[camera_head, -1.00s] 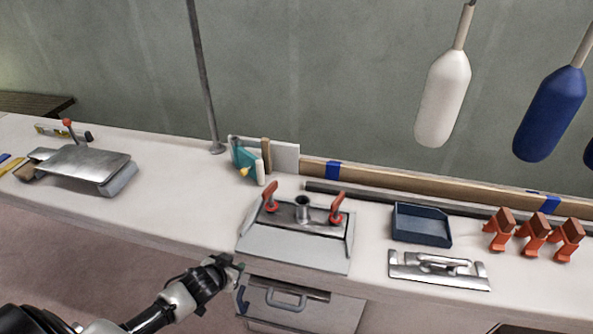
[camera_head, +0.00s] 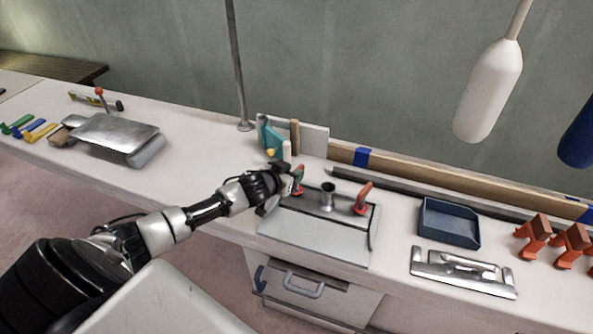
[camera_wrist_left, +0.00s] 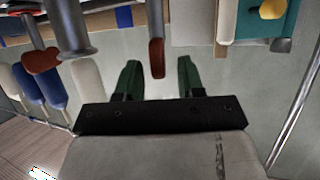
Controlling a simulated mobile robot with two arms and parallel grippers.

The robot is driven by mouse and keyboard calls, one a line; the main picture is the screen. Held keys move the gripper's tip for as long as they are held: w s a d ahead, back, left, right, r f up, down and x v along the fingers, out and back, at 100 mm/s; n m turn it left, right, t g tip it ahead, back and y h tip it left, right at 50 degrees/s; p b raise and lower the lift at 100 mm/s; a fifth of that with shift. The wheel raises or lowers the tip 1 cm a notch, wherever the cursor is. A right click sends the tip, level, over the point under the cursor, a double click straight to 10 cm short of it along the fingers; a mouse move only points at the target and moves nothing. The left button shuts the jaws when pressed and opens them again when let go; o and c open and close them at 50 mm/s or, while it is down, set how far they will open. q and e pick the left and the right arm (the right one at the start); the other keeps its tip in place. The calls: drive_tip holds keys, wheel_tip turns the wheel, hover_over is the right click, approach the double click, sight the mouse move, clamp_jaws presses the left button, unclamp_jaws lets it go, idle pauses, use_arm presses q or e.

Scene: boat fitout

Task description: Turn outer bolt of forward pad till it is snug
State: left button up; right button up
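A grey metal fixture (camera_head: 315,238) stands at the counter's front edge, with a short upright metal tube (camera_head: 327,196) between two red handles. My left gripper (camera_head: 290,184) is at the left red handle (camera_head: 299,178) and partly hides it. In the left wrist view the green fingers (camera_wrist_left: 158,78) are apart, and the red handle (camera_wrist_left: 157,55) lies between them with a gap on each side. The right red handle (camera_head: 363,198) stands free. I cannot make out which part is the forward pad or its outer bolt. My right gripper is not in view.
A dark blue tray (camera_head: 448,222) and a silver bracket (camera_head: 463,272) lie to the right, with orange clamps (camera_head: 570,243) beyond. A teal tool (camera_head: 270,137) stands just behind my gripper. A thin pole (camera_head: 238,70) rises behind.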

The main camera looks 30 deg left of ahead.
use_arm(q)
drive_tip(key=shift+x, duration=1.25)
drive_tip(key=shift+c, duration=0.3)
clamp_jaws()
